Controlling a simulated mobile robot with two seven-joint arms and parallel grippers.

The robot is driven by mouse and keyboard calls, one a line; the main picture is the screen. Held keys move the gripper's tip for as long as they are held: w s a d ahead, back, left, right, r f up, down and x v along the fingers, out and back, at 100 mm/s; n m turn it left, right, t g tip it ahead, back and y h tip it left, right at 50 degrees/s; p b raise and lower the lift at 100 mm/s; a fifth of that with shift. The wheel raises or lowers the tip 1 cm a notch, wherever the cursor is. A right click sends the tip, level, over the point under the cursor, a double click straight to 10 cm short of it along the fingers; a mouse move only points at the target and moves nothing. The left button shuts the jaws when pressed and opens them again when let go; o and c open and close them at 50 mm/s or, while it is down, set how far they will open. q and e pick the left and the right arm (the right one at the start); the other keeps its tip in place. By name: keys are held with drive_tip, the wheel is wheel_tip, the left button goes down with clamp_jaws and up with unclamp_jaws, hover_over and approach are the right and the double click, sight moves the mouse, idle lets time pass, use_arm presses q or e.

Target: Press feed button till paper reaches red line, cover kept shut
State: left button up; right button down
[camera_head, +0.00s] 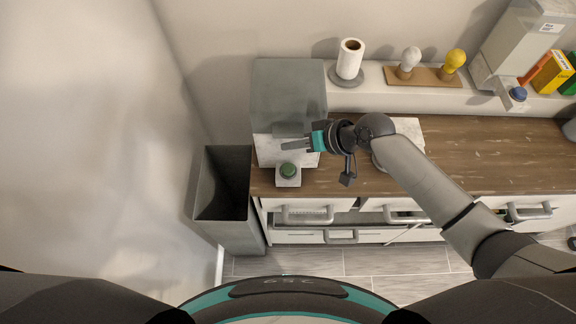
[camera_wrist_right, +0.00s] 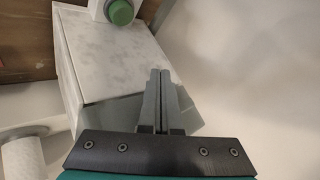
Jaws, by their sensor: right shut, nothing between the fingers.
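The machine stands at the left end of the counter, with a grey upper part (camera_head: 288,85) and a pale marbled front section (camera_head: 265,152). The marbled face also shows in the wrist view (camera_wrist_right: 115,60). A green round feed button (camera_head: 288,170) sits on a small pale block at its front; it shows at the top of the wrist view (camera_wrist_right: 120,12). My right gripper (camera_head: 283,145) is shut and empty, over the marbled section, a little behind the button and apart from it. I cannot make out the red line, any fed paper or the cover's edge. My left gripper is not in view.
A grey open bin (camera_head: 222,185) stands left of the counter. A paper roll on a stand (camera_head: 350,60), a wooden board with two bulb shapes (camera_head: 420,76) and a large pale dispenser (camera_head: 520,45) line the back ledge. Drawers with handles (camera_head: 305,215) are below. The wooden counter (camera_head: 480,150) is mostly clear.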

drive_tip(key=b, duration=0.7)
hover_over(292, 171)
wheel_tip(292, 171, down, 7)
drive_tip(key=shift+f, duration=0.2)
drive_tip(key=shift+f+b, duration=0.6)
drive_tip(key=shift+f, duration=0.1)
idle(1.0)
drive_tip(key=shift+f, duration=0.4)
drive_tip(key=shift+f+b, duration=0.4)
drive_tip(key=shift+b, duration=0.15)
idle(0.4)
drive_tip(key=shift+r, duration=0.1)
drive_tip(key=shift+r+p, duration=0.75)
drive_tip(key=shift+p, duration=0.15)
